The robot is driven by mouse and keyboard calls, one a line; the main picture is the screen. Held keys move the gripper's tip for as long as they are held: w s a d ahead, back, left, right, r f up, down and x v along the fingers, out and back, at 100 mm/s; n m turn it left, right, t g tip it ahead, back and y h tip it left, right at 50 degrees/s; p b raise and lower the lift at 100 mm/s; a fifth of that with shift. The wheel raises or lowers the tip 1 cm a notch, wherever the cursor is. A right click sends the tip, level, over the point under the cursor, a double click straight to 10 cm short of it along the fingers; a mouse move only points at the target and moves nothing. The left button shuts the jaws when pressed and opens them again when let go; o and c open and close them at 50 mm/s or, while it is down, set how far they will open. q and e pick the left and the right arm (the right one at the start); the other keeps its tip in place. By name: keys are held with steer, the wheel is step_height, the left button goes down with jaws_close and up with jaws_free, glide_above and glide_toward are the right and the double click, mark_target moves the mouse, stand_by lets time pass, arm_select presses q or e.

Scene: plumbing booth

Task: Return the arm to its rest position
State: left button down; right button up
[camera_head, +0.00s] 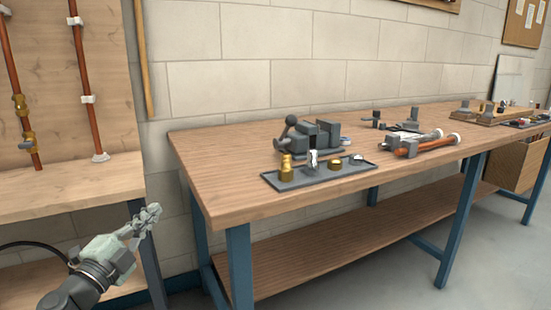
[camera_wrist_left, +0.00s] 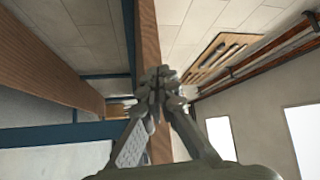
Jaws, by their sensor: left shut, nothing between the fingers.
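My left gripper (camera_head: 150,213) is at the lower left of the head view, in front of the wooden booth bench's leg and beside the gap before the workbench (camera_head: 240,205). Its fingers are shut with nothing between them. It points up and to the right and appears clear of both benches. The left wrist view shows the closed fingertips (camera_wrist_left: 160,78) in front of a wooden edge (camera_wrist_left: 148,40). My right gripper is not in view.
The workbench holds a grey tray (camera_head: 318,178) with brass fittings, a vise (camera_head: 310,136) and a copper pipe assembly (camera_head: 425,145). Copper pipes (camera_head: 86,65) run up the wooden booth panel (camera_head: 55,80) at left. Open floor (camera_head: 400,285) lies at the lower right.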

arm_select(q)
steer(key=s+a+f+n+g+y, duration=0.3)
steer(key=s+f+n+g+y, duration=0.25)
steer(key=f, duration=0.65)
steer(key=s+a+f+n+g+y, duration=0.2)
steer(key=s+a+f+n+y, duration=0.15)
steer(key=s+f+n, duration=0.55)
steer(key=s+d+f+n+g+h, duration=0.1)
steer(key=s+d+f+g, duration=0.3)
steer(key=s+f, duration=0.4)
steer(key=s+d+f+g+h+p, duration=0.1)
steer(key=s+d+f+g, duration=0.3)
steer(key=s+f, duration=0.5)
steer(key=shift+s+n+g+h+p, duration=0.15)
steer(key=shift+n+g+h+p, duration=0.2)
steer(key=shift+g+h, duration=0.1)
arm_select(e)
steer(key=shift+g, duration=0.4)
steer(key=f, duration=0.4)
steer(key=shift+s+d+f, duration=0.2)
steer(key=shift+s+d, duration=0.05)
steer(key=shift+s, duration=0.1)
arm_select(q)
steer(key=shift+f, duration=0.1)
